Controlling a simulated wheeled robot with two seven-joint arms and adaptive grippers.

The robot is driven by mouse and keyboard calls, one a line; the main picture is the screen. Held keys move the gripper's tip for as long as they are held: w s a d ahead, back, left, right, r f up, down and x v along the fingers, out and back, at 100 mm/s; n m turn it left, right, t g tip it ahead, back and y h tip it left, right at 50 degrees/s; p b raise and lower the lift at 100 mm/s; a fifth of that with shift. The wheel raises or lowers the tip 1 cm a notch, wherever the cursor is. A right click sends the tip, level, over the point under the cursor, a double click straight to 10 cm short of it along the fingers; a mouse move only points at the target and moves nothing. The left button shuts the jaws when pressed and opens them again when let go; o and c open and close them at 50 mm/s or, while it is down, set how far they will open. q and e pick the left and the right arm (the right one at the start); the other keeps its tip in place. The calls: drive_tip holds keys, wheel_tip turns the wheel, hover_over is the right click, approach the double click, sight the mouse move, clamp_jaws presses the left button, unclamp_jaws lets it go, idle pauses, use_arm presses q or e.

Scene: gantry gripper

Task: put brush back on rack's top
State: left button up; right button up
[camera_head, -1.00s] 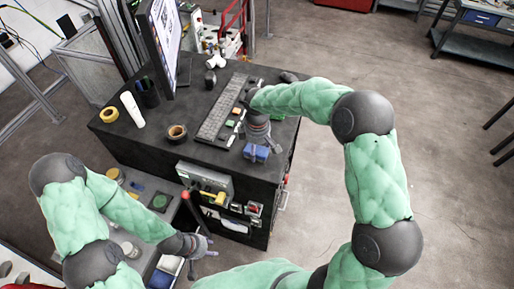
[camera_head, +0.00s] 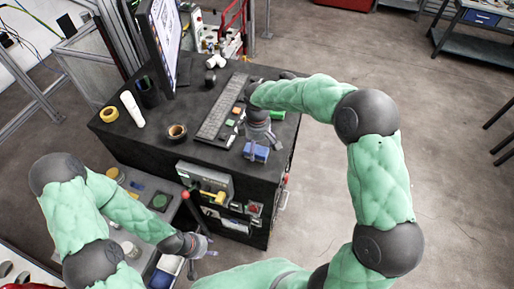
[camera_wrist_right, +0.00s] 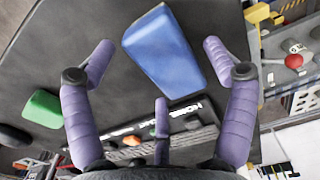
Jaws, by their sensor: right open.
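No thing that is clearly a brush can be made out. A blue block (camera_head: 258,152), which may be the brush, lies on the black top of the cabinet (camera_head: 210,152), near its front right edge. My right gripper (camera_head: 260,140) is directly over that end of the top. In the right wrist view the blue block (camera_wrist_right: 165,45) shows between the spread purple fingers of the right gripper (camera_wrist_right: 158,60), which are open and hold nothing. My left gripper (camera_head: 203,252) is low in front of the cabinet, apart from the block, with its fingers spread and empty.
A keyboard (camera_head: 222,108) lies left of the right gripper. A green block (camera_wrist_right: 42,108) lies nearby. A panel with a yellow handle (camera_head: 212,195) is on the cabinet's front.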

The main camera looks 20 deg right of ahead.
sight(257, 147)
wheel_tip(257, 147, up, 10)
drive_tip(key=shift+r, duration=0.2)
